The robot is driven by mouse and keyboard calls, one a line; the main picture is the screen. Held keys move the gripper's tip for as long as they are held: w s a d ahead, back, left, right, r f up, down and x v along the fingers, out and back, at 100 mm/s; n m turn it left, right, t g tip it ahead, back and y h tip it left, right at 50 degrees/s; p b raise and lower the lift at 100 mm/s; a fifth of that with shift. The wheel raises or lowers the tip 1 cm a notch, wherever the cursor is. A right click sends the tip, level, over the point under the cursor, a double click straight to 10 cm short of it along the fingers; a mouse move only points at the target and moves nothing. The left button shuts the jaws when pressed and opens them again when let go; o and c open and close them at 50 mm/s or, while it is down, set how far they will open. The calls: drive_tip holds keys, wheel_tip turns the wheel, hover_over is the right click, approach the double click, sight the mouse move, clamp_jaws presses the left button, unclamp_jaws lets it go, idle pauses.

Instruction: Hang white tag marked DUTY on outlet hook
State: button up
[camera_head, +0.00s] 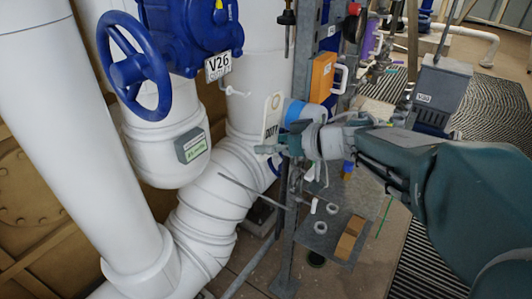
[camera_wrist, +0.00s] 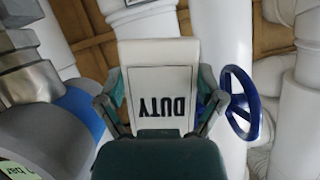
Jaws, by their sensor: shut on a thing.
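The white tag marked DUTY (camera_head: 272,117) is held upright in the head view, with a hole near its top. In the wrist view the tag (camera_wrist: 158,76) faces the camera with its lettering upside down. My gripper (camera_head: 274,150) is shut on the tag's lower part. In the wrist view the fingers of my gripper (camera_wrist: 163,98) flank the tag on both sides. A small white hook (camera_head: 236,92) sticks out from the pipe to the left of the tag, below the V26 sign (camera_head: 218,66). The tag is apart from this hook in the picture.
A blue handwheel (camera_head: 135,70) and a blue valve body (camera_head: 197,35) are at the upper left. A large white pipe (camera_head: 208,205) bends below the hook. An orange box (camera_head: 322,77) is on the post behind the tag. A grey shelf (camera_head: 318,240) holds small items below.

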drive_tip(key=shift+d+r, duration=0.25)
drive_tip(key=shift+w+a+f, duration=0.1)
drive_tip(key=shift+w+a, duration=0.1)
drive_tip(key=shift+a, duration=0.95)
drive_tip(key=shift+w+a, duration=0.3)
drive_tip(key=shift+w, duration=0.4)
drive_tip(key=r+x, duration=0.1)
drive_tip(key=x, duration=0.5)
drive_tip(key=shift+w+a, duration=0.15)
drive_tip(key=shift+w, duration=0.15)
drive_tip(key=shift+f, duration=0.15)
